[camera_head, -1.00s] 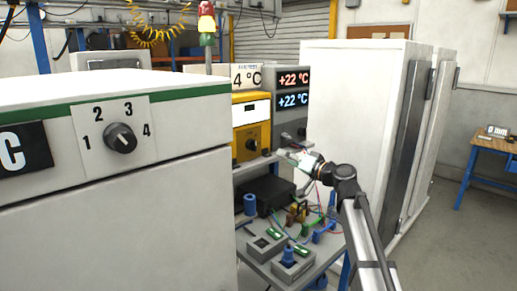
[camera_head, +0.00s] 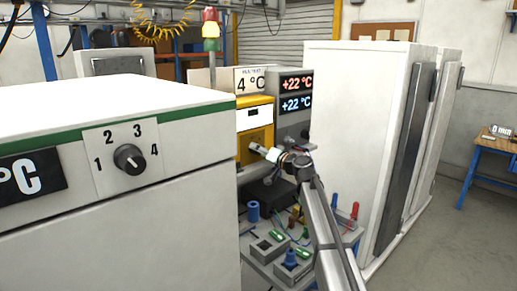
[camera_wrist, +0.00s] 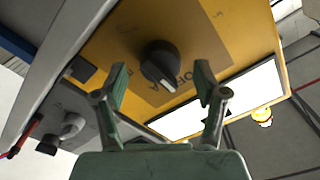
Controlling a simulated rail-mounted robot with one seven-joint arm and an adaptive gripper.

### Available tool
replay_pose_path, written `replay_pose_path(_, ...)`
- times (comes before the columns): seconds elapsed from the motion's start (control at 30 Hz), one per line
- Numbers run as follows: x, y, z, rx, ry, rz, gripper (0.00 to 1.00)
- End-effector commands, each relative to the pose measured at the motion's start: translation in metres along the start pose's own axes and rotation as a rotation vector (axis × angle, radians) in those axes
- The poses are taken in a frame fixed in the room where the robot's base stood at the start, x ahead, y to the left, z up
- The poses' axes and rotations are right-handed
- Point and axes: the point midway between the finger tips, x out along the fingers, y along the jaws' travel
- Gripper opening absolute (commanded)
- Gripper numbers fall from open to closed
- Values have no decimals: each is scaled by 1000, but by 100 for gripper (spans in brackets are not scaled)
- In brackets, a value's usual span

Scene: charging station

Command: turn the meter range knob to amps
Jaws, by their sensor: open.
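The yellow meter (camera_head: 241,148) stands at the back of the bench in the head view, with a white display (camera_head: 254,118) above its knob area. In the wrist view its yellow face fills the upper middle, with the dark range knob (camera_wrist: 160,66) in front of my gripper. Letters "OFF" and "A" show beside the knob; which mark it points at I cannot tell. My gripper (camera_wrist: 163,85) is open, its two fingertips on either side of the knob and apart from it.
A large white cabinet (camera_head: 120,210) with a 1–4 dial (camera_head: 129,159) stands at left. A grey unit (camera_head: 296,100) showing +22 °C is right of the meter. Blue, green and red bench parts (camera_head: 290,257) lie below my arm. White tall cabinets (camera_head: 350,130) stand at right.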

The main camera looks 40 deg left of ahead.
Motion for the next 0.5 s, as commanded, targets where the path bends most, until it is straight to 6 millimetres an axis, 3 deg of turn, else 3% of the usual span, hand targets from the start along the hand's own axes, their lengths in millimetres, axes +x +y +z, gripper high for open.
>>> replay_pose_path(0.43, 9, 0, 1, 0, 0, 0, 72)
replay_pose_path(0.5, 9, 0, 0, 0, 0, 0, 47)
